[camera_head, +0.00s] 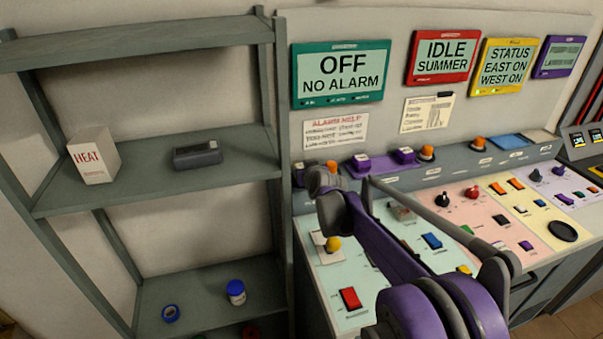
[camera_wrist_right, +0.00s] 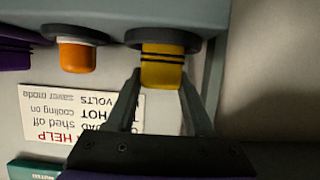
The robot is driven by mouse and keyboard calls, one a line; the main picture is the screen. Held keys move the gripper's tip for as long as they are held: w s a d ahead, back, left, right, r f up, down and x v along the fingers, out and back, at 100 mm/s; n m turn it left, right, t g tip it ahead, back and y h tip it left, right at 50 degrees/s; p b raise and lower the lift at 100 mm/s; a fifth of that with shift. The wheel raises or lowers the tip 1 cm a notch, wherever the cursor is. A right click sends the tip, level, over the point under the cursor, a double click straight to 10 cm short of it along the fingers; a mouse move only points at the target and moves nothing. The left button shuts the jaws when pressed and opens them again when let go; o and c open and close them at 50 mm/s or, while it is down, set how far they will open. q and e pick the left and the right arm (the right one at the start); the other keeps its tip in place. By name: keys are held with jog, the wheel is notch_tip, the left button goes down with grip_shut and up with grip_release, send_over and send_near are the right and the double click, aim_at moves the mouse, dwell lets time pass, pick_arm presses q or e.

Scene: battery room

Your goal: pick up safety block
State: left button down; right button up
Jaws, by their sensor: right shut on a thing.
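The safety block (camera_wrist_right: 163,72), yellow with black stripes, shows in the right wrist view between the two fingers of my right gripper (camera_wrist_right: 161,84). The gripper is shut on it. The block is at a round dark mount on a grey ledge; I cannot tell whether it is clear of the mount. In the head view my right gripper (camera_head: 325,180) is at the left end of the control desk, near its back ledge, and I cannot make out the block there. My left gripper is not in view.
An orange cap (camera_wrist_right: 78,55) is beside the block in the wrist view. Purple switches (camera_head: 361,161) stand on the back ledge. The sloped desk (camera_head: 340,275) holds several buttons and knobs under my arm. A grey shelf (camera_head: 225,170) stands at left with a white box (camera_head: 93,155).

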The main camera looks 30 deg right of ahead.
grip_shut()
